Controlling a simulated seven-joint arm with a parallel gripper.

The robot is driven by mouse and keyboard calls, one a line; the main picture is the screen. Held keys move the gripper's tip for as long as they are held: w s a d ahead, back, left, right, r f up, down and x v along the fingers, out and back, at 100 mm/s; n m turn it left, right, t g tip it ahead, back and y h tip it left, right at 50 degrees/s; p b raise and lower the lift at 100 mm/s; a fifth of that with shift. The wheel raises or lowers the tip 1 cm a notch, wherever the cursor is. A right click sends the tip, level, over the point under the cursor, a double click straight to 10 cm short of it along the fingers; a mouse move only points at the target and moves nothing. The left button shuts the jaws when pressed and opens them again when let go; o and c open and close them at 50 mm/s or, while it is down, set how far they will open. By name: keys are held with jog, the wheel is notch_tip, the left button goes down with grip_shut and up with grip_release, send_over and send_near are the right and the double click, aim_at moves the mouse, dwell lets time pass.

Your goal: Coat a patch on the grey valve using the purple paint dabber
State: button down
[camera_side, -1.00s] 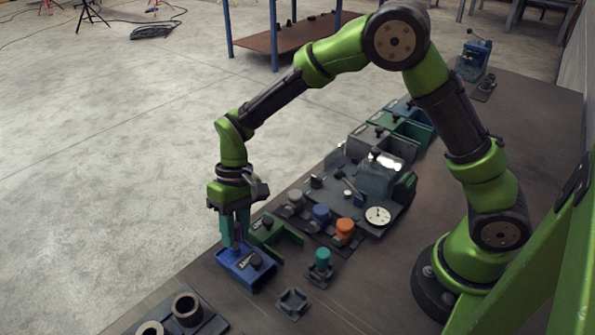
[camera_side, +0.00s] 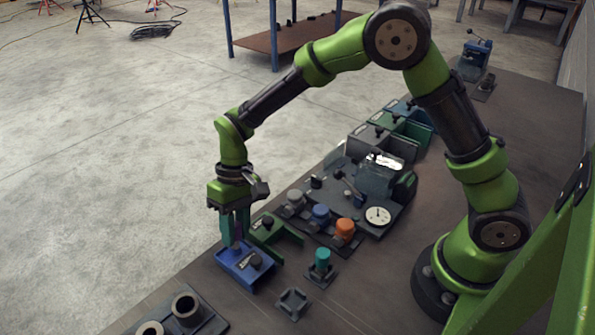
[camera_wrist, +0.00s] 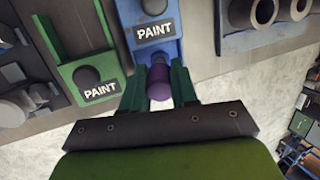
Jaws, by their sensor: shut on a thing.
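My gripper (camera_side: 236,238) is at the blue paint tray (camera_side: 252,279), pointing down, with its green fingers shut on the purple paint dabber (camera_side: 237,244). In the wrist view the dabber (camera_wrist: 159,82) shows as a purple cylinder between the fingertips (camera_wrist: 160,88), over the near end of the blue tray (camera_wrist: 168,50). I cannot tell whether the dabber's lower end touches the tray. The grey valve appears to be the grey-capped fitting (camera_side: 295,197) in the row with a blue-capped and an orange-capped one. It stands right of and behind my gripper, apart from it.
A green paint tray (camera_side: 285,236) lies close beside the blue one. A teal-capped post (camera_side: 322,261), an empty square holder (camera_side: 293,303) and a dark block with round sockets (camera_side: 186,309) stand nearer the front. A gauge panel (camera_side: 378,215) is behind. The table's left edge is close to my gripper.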

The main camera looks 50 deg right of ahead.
aim_at(238, 225)
jog(key=shift+r, duration=3.35)
jog(key=shift+s+d+n, duration=0.15)
jog(key=shift+s+n, duration=0.15)
jog(key=shift+n, duration=0.1)
jog(key=s+d+r+m, duration=0.1)
jog(key=d+r, duration=0.3)
jog(key=d, duration=0.6)
jog(key=d+r, duration=0.3)
jog(key=d, duration=0.7)
jog(key=shift+w+a+f, duration=0.45)
jog(key=shift+w+f, duration=0.3)
jog(key=shift+w, duration=0.15)
jog(key=shift+w+a+f, duration=0.45)
jog(key=shift+w+f, duration=0.3)
jog(key=shift+w, duration=0.1)
